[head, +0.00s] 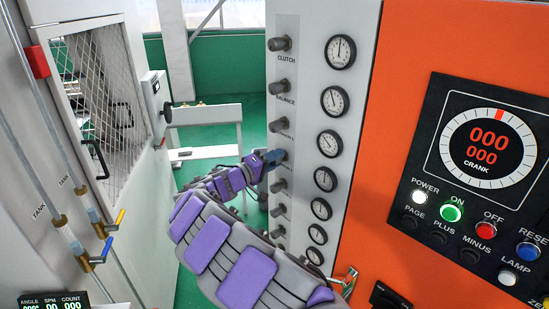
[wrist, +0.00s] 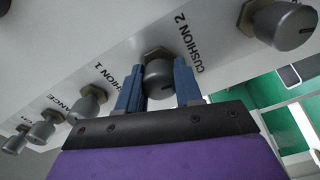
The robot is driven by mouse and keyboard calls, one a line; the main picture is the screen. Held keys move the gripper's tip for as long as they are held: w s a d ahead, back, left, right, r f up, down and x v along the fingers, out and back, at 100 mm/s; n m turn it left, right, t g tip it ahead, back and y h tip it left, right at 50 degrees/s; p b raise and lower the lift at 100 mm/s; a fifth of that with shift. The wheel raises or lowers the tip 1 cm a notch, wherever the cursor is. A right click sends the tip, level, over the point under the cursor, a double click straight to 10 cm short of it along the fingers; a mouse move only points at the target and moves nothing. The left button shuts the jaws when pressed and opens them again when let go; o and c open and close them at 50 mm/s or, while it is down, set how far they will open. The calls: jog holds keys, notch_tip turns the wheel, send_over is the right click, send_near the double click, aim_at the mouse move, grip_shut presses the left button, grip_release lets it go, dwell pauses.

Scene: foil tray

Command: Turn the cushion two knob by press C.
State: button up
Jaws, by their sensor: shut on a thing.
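The cushion two knob (wrist: 160,82) is a grey round knob on a brass hex nut in the wrist view. The CUSHION 2 label (wrist: 187,45) is printed just right of it. My gripper (wrist: 158,72) is shut on this knob, one blue finger on each side. The knob's rounded end shows between the fingers, with a faint dark line on it. In the head view my gripper (head: 274,157) is at the fourth knob from the top of the grey panel (head: 300,90), and it mostly hides the knob and its label.
More knobs stand close by in the same row, such as the CUSHION 1 knob (wrist: 87,107) and the one beyond (wrist: 282,25). A column of round gauges (head: 329,143) lies right of the knobs. An orange control panel (head: 405,60) is further right.

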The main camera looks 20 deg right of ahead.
jog(key=n+p, duration=0.3)
jog(key=n, duration=0.3)
jog(key=shift+a+f+n+p, duration=0.1)
jog(key=shift+n+p, duration=0.2)
jog(key=n+p, duration=0.4)
jog(key=n, duration=0.2)
jog(key=shift+f, duration=0.2)
jog(key=o, duration=1)
jog(key=shift+w, duration=0.2)
jog(key=shift+s+r, duration=0.1)
jog(key=shift+s, duration=0.05)
jog(key=v, duration=1.7)
jog(key=shift+a, duration=0.25)
